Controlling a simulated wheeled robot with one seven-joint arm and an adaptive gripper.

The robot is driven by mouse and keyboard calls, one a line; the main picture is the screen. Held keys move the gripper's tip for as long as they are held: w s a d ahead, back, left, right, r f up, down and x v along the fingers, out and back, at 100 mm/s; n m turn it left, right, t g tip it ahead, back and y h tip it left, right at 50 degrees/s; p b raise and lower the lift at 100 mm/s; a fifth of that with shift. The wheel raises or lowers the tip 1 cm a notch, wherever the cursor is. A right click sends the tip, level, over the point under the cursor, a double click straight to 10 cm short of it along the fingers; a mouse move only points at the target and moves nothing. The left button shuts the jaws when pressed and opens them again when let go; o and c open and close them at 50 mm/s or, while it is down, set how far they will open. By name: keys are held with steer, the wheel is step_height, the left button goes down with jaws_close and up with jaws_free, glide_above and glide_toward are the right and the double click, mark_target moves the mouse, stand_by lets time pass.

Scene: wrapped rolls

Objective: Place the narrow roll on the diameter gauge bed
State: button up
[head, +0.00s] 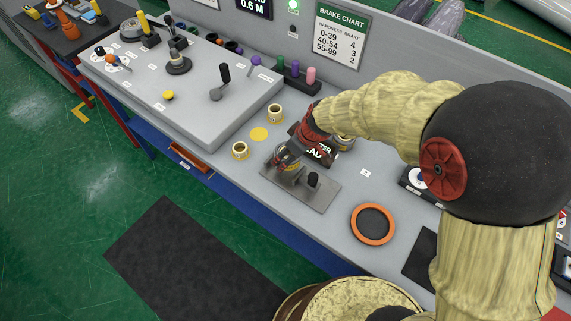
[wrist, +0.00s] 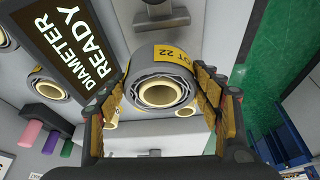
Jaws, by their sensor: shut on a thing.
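My gripper (head: 287,158) is shut on a wrapped roll (wrist: 160,88) in the wrist view. This roll has a grey wrap, a cream core and a yellow label reading "LOT 22"; its open core end faces the wrist camera. In the head view the fingers partly hide it. I cannot tell its width against the other rolls. The diameter gauge's grey plate (head: 318,194), with a black knob, lies under and in front of my gripper. Whether the roll touches the gauge bed is hidden. The gauge display (wrist: 75,45) reads "DIAMETER READY".
Other rolls stand on the bench: one at the back (head: 275,113), one at the left (head: 240,150) and one partly hidden behind my gripper (head: 346,143). A yellow disc (head: 259,134) lies between. An orange ring (head: 373,224) lies right of the plate. A lever console (head: 190,85) fills the left.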

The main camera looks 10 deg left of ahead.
steer(key=shift+s+a+f, duration=0.15)
steer(key=shift+a+f, duration=0.2)
steer(key=shift+a+f+b, duration=0.2)
steer(key=shift+f+b, duration=0.5)
steer(key=shift+f, duration=1.05)
steer(key=shift+f, duration=0.2)
steer(key=o, duration=1.3)
steer(key=shift+o, duration=0.2)
steer(key=p+v, duration=0.3)
steer(key=v, duration=0.9)
steer(key=shift+r, duration=0.25)
